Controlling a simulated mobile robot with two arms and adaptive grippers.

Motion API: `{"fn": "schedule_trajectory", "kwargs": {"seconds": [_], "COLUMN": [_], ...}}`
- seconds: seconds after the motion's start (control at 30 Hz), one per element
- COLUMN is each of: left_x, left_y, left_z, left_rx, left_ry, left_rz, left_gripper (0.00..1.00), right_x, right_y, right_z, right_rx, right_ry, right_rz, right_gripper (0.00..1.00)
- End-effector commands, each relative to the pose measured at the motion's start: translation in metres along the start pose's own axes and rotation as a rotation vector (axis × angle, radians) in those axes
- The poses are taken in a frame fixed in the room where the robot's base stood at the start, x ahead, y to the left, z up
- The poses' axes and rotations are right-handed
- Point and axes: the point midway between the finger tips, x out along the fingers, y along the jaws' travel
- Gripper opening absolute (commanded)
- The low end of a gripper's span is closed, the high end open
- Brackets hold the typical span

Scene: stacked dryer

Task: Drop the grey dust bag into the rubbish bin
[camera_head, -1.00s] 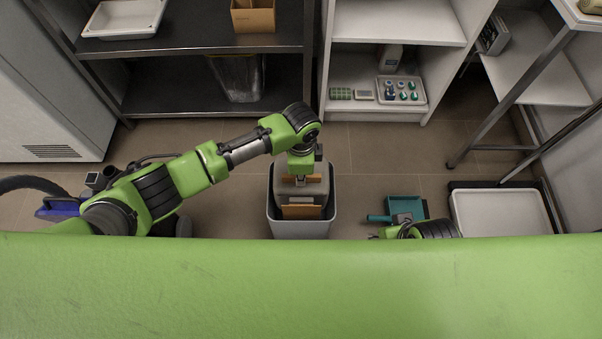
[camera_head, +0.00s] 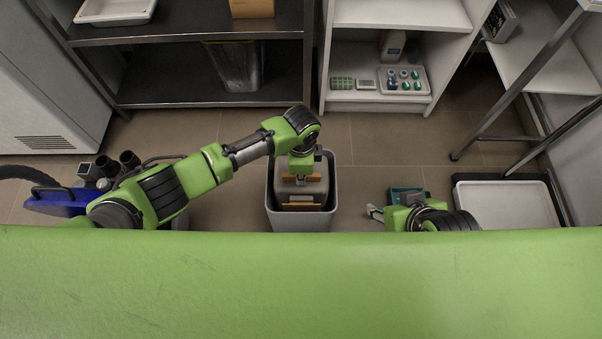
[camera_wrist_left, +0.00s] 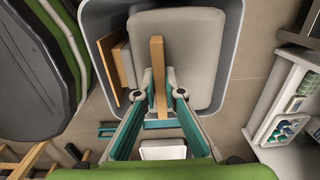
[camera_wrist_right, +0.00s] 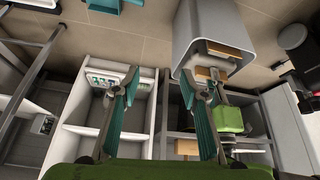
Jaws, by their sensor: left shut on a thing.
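The grey dust bag (camera_head: 315,190) has a tan strip (camera_wrist_left: 157,60) on top. My left gripper (camera_wrist_left: 159,78) is shut on this strip, with one finger on each side. The bag is within the rim of the grey rubbish bin (camera_head: 299,224), seen from above. The right wrist view shows the bin (camera_wrist_right: 204,28) from the side, with the tan strip (camera_wrist_right: 204,72) just outside its mouth; how deep the bag sits is unclear. My right gripper (camera_wrist_right: 160,78) is open and empty, to the right of the bin in the head view.
Tan cardboard (camera_wrist_left: 108,68) lies inside the bin beside the bag. A teal dustpan (camera_head: 405,194) is on the floor by my right gripper. A white tray (camera_head: 507,204) lies further right, a blue vacuum (camera_head: 58,202) at left. Shelves (camera_head: 215,99) stand behind the bin.

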Motion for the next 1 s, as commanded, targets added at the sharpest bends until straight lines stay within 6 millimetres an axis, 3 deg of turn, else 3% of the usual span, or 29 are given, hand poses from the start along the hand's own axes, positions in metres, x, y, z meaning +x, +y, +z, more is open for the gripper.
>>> {"fn": "schedule_trajectory", "kwargs": {"seconds": [0.6, 1.0], "left_x": [0.015, 0.020], "left_y": [0.000, 0.000], "left_z": [-0.001, -0.001], "left_rx": [0.000, 0.001], "left_ry": [0.002, 0.002], "left_rz": [-0.002, -0.002], "left_gripper": [0.00, 0.00], "right_x": [0.004, 0.001], "right_y": [-0.007, -0.009], "right_z": [-0.059, -0.080], "right_rx": [-0.006, -0.008], "right_ry": [0.240, 0.323], "right_rz": [-0.013, -0.017], "right_gripper": [0.40, 0.40]}}
